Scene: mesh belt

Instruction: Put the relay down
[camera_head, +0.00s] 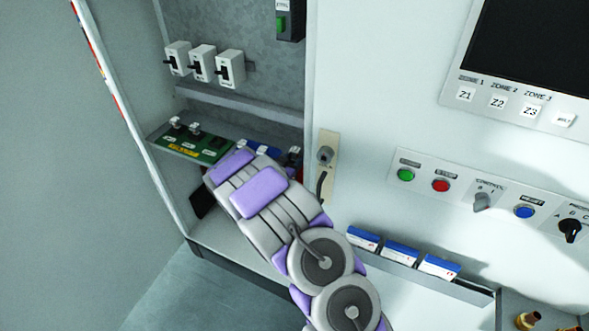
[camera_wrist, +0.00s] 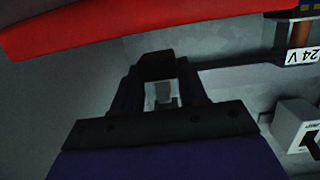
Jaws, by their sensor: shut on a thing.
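My gripper (camera_wrist: 160,88) shows in the wrist view as dark jaws around a small pale piece (camera_wrist: 162,93), most of it hidden by the jaws. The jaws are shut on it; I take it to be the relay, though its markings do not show. In the head view my arm reaches into the open cabinet, and its end hides the grip and what lies behind it. A green board (camera_head: 215,151) with several small parts sits on the cabinet shelf, left of my arm. Blue parts (camera_head: 267,150) show just behind the arm.
Three white switches (camera_head: 203,63) hang on the cabinet's back wall. A row of blue-and-white boxes (camera_head: 400,252) stands in a tray at right. The wrist view shows a wide red thing (camera_wrist: 120,25) close above and a 24V label (camera_wrist: 301,57). The cabinet floor (camera_head: 235,236) looks partly clear.

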